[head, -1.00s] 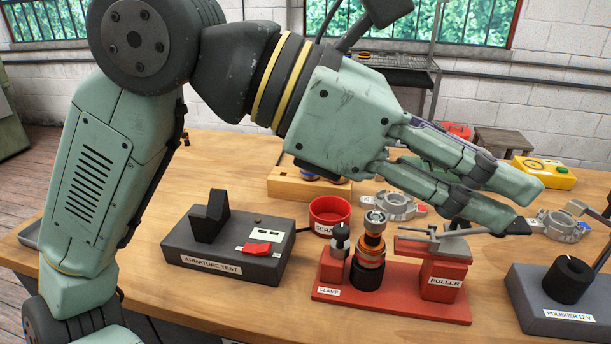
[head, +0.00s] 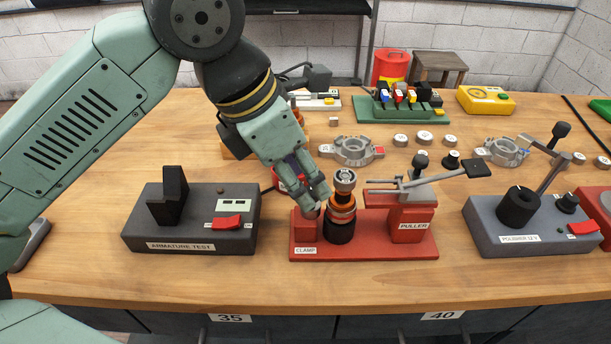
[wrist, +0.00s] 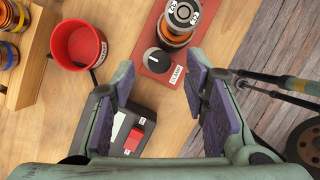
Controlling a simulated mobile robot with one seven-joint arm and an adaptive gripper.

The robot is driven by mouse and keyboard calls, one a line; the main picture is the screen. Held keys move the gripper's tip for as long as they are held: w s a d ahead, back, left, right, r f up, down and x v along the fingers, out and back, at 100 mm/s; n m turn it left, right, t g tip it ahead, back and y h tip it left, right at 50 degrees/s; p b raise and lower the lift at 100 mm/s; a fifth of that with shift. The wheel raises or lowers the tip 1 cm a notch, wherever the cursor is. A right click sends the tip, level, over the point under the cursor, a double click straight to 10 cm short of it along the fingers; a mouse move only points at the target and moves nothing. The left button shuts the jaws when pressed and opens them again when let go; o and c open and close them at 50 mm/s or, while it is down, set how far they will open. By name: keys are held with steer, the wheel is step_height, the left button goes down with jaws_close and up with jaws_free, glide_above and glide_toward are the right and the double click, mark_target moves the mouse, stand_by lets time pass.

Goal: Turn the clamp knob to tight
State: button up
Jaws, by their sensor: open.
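The clamp knob (wrist: 156,61) is a round black knob with a white pointer line, beside the CLAMP label (wrist: 177,78) on the red puller fixture (head: 365,246). In the wrist view the knob lies ahead between my fingers, with a gap on each side. My gripper (head: 313,200) is open and points down over the clamp end of the fixture. It also shows in the wrist view (wrist: 160,75), empty. In the head view the fingers hide most of the knob. The armature (head: 341,212), with copper and orange bands, stands upright right beside the knob.
The puller lever (head: 430,181) reaches right over the fixture. The armature tester (head: 190,220) stands left, the polisher (head: 530,222) right. A red scrap cup (wrist: 78,45) is close to my gripper, left of the knob in the wrist view. The table front is clear.

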steer(key=shift+x, duration=1.15)
steer(key=shift+c, duration=0.5)
jaws_close()
